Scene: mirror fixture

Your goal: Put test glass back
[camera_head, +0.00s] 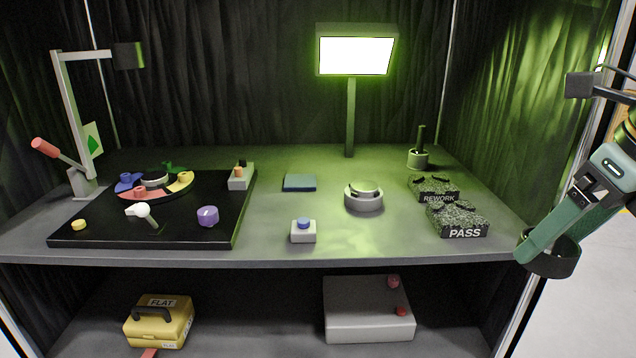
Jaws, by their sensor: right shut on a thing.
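My right gripper (536,243) is at the right, beyond the table's right front corner. Its teal fingers point down and left, shut on a dark round ring-shaped thing (553,266). This may be the test glass, but I cannot see glass in it. It is held in the air off the table edge. A small round stand (418,160) with an upright dark stem is at the back right of the table. A grey round holder (364,203) with a shiny disc on top is right of the middle. My left gripper is not in view.
Foam blocks marked REWORK (432,187) and PASS (458,220) lie near the right edge. A lit panel (356,56) stands on a post behind. A black board (90,236) with coloured parts fills the left. Below are a yellow FLAT case (176,326) and a grey box (352,310).

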